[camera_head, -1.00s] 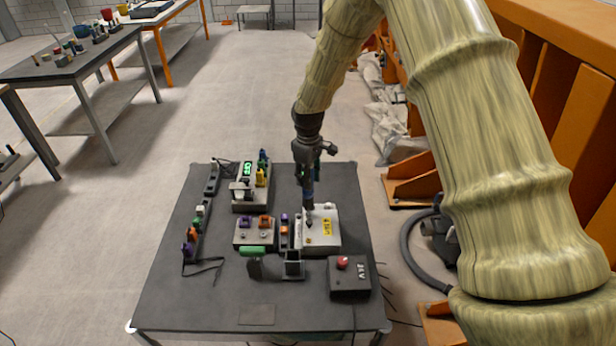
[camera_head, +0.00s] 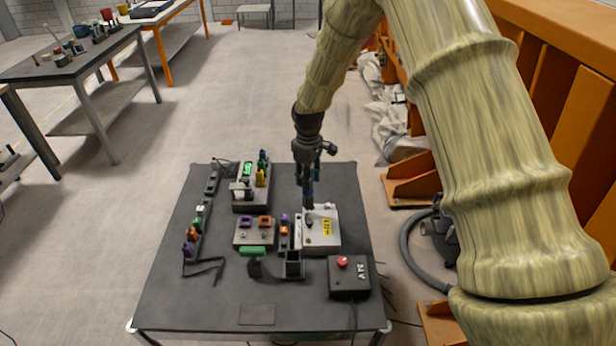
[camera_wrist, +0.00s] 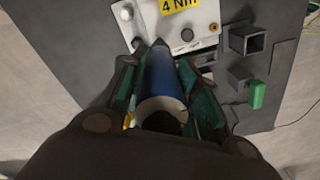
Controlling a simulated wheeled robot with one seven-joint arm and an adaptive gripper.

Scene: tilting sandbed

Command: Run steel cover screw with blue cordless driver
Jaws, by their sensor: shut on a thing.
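My gripper (camera_head: 308,172) is shut on the blue cordless driver (camera_head: 308,191), which points down over the pale steel box. In the wrist view the driver (camera_wrist: 166,80) is a blue cylinder between the green-padded fingers (camera_wrist: 162,112). The steel cover (camera_head: 321,220) carries a yellow label marked 4 Nm (camera_wrist: 179,4). In the wrist view a screw-like round head (camera_wrist: 126,13) is at its left, another (camera_wrist: 213,27) at its right, and a dark round spot (camera_wrist: 187,35) near its edge. The driver's tip is hard to see; I cannot tell whether it touches the cover.
A control box with a red button (camera_head: 342,262) stands front right of the dark table (camera_head: 200,300). An empty square holder (camera_head: 292,266) and a green part (camera_head: 252,250) are left of it. Several small coloured parts stand farther left. The table's front is mostly clear.

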